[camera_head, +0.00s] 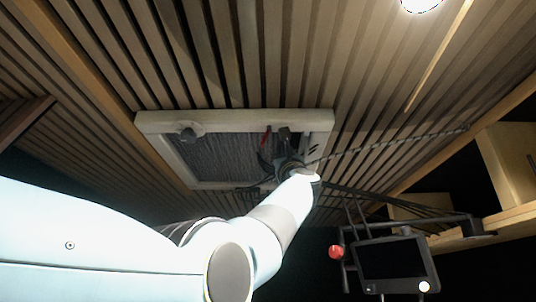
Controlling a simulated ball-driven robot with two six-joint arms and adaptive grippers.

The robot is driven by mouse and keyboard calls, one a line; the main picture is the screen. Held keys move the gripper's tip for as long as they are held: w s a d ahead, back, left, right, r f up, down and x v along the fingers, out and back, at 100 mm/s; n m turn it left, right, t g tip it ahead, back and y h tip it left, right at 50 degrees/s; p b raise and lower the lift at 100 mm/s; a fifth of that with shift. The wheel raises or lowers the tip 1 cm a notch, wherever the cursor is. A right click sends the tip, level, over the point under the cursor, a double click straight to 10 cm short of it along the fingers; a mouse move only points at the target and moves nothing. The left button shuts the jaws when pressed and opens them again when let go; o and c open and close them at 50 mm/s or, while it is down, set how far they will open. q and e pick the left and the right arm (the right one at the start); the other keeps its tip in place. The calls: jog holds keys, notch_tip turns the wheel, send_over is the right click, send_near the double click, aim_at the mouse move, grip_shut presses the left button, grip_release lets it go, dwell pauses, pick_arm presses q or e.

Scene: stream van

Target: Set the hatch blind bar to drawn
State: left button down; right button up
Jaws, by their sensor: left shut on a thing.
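The hatch is a pale square frame (230,116) set in the slatted ceiling. A dark grey textured blind (215,158) fills most of its opening, up to near my gripper. My left arm reaches up from the lower left. Its dark gripper (282,147) is at the right part of the opening, shut on what appears to be the blind bar. The bar itself is mostly hidden by the gripper, so I cannot make out its exact shape. A small red piece (266,139) shows just left of the gripper. My right gripper is not in view.
A grey knob (188,134) sits at the frame's upper left corner. A chain or cable (400,144) runs right from near the gripper. A dark monitor (391,264) on a bracket and a red ball (335,252) are at lower right. A wooden shelf (500,225) is at right.

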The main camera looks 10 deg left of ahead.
pick_arm(q)
jog(key=shift+w+d+f, duration=0.15)
jog(key=shift+f, duration=0.1)
jog(key=c, duration=1.4)
grip_release()
jog(key=shift+r, duration=0.1)
